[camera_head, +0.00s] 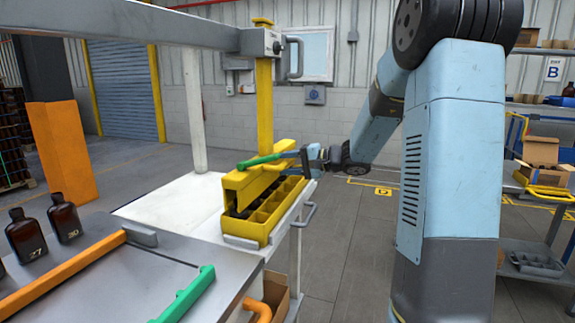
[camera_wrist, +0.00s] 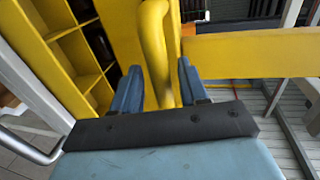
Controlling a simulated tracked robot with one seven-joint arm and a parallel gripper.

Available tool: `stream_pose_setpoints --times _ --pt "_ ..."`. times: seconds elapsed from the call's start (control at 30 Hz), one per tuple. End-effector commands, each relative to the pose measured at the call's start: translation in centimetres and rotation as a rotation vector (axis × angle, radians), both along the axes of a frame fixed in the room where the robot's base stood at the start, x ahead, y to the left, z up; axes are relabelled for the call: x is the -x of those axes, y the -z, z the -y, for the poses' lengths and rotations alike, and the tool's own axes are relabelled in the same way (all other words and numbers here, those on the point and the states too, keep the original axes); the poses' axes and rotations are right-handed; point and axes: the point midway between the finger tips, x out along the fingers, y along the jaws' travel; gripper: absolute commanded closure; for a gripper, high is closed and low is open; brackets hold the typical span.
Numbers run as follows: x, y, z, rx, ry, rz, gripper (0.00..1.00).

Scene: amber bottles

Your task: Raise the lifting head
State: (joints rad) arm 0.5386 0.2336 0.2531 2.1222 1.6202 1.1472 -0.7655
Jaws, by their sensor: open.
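The yellow lifting head (camera_head: 238,183) hangs on a yellow upright post (camera_head: 264,90), low over a yellow divided crate (camera_head: 262,227). A green lever (camera_head: 262,160) lies across the top of the head. My gripper (camera_head: 312,158) is at the right side of the head, close to the lever's end. In the wrist view my gripper (camera_wrist: 158,76) has its two blue fingers apart, one on each side of a curved yellow bar (camera_wrist: 154,40). A gap shows at the left finger; contact at the right finger is unclear. Dark shapes are partly hidden inside the crate (camera_wrist: 64,40).
A grey overhead beam (camera_head: 170,28) runs to the post. The white table (camera_head: 165,205) carries the crate. Amber bottles (camera_head: 63,217) stand at the left, near an orange rail (camera_head: 75,270) and a green rail (camera_head: 188,295).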

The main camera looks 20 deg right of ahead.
Motion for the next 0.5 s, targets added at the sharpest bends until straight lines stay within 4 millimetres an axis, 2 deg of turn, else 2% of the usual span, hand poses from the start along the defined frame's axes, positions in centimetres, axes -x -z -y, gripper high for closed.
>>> stream_pose_setpoints --times 0.33,0.5 --pt "-0.16 0.07 -0.27 0.0 -0.001 0.0 0.57" --pt "-0.15 0.07 -0.28 0.0 -0.001 0.0 0.74"
